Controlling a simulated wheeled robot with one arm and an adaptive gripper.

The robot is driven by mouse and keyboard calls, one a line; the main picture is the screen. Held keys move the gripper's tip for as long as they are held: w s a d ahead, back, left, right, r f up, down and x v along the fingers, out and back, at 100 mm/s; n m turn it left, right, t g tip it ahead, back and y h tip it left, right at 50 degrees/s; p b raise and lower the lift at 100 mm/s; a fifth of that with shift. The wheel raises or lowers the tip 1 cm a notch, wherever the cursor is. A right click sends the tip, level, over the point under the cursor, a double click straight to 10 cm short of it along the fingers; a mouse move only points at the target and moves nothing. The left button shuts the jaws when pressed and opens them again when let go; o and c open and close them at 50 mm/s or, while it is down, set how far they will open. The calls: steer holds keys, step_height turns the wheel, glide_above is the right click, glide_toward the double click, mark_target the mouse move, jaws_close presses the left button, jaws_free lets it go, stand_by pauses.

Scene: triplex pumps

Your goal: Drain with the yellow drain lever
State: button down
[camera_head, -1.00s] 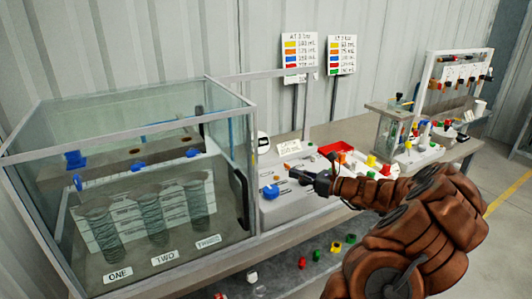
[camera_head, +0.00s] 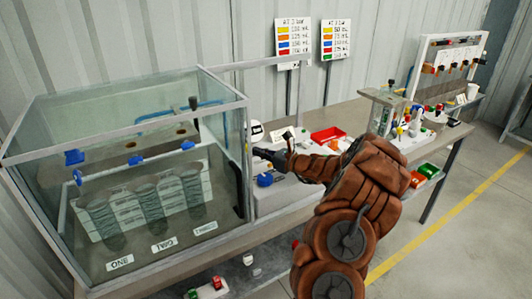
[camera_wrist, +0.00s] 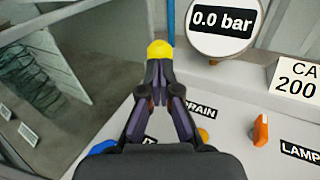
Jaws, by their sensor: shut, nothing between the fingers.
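A yellow rounded knob (camera_wrist: 160,49) shows right at the fingertips in the wrist view; I take it for the drain lever's end, and its shaft is hidden behind the fingers. My gripper (camera_wrist: 158,68) is shut and empty, with its tips touching or just in front of the knob; I cannot tell which. A DRAIN label (camera_wrist: 200,109) lies on the white panel, partly covered by the right finger. In the head view my gripper (camera_head: 258,152) is beside the right end of the glass tank (camera_head: 245,105), above the panel.
A round gauge (camera_wrist: 220,22) reading 0.0 bar stands just beyond the fingers. An orange lever (camera_wrist: 261,130) is on the right near the LAMP label. A blue knob (camera_head: 265,179) is below my gripper.

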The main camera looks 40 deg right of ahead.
steer(key=shift+w+a, duration=0.15)
steer(key=shift+w, duration=0.2)
steer(key=shift+w+d+r+b, duration=0.1)
steer(key=shift+w+r+b, duration=0.15)
steer(key=shift+w, duration=0.55)
steer(key=shift+w+d+r+b, duration=0.1)
steer(key=shift+w+r+b, duration=0.1)
steer(key=shift+w, duration=0.55)
steer(key=shift+s+r, duration=0.1)
steer(key=shift+s, duration=0.05)
steer(key=s+d+r, duration=0.2)
steer(key=s, duration=0.4)
steer(key=s+d+r+b, duration=0.1)
steer(key=s+d+r, duration=0.1)
steer(key=s, duration=0.3)
steer(key=shift+s+d+r, duration=0.3)
steer(key=shift+s+d, duration=0.1)
steer(key=shift+d, duration=0.3)
